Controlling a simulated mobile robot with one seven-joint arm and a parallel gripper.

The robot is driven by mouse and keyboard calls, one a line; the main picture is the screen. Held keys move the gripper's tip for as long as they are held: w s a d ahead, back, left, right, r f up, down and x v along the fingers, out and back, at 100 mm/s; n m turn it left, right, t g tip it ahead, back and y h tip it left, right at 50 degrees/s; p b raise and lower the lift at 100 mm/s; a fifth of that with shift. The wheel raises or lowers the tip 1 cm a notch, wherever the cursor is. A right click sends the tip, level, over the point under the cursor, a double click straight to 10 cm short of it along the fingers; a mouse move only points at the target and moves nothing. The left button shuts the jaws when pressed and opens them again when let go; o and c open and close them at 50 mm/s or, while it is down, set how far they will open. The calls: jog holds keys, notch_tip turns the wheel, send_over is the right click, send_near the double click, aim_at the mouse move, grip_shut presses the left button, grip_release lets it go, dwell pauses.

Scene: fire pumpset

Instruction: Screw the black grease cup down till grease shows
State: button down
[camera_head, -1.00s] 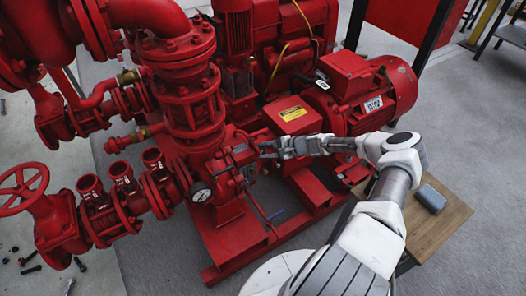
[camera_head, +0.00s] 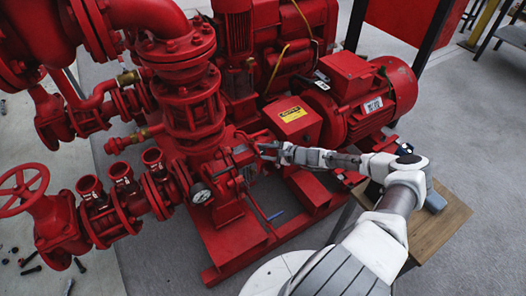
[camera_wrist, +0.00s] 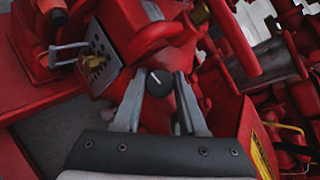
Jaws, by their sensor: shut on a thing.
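The black grease cup (camera_wrist: 159,83) is a small round knob with a pale line on its top, on the red pump housing. In the wrist view the two grey fingers of my gripper (camera_wrist: 160,88) stand on either side of it, shut on it. In the head view my gripper (camera_head: 266,152) reaches in from the right to the pump's bearing housing. The cup cannot be made out there. The cup's lower part and its thread are hidden. I can make out no grease.
A red motor (camera_head: 385,100) and a coupling guard with a yellow label (camera_head: 293,114) stand just behind my arm.

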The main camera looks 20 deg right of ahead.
jog(key=shift+c, duration=2.3)
grip_release()
jog(key=p+v, duration=0.2)
jog(key=v, duration=0.5)
jog(key=shift+s+d, duration=0.15)
jog(key=shift+s, duration=0.1)
jog(key=shift+r, duration=0.1)
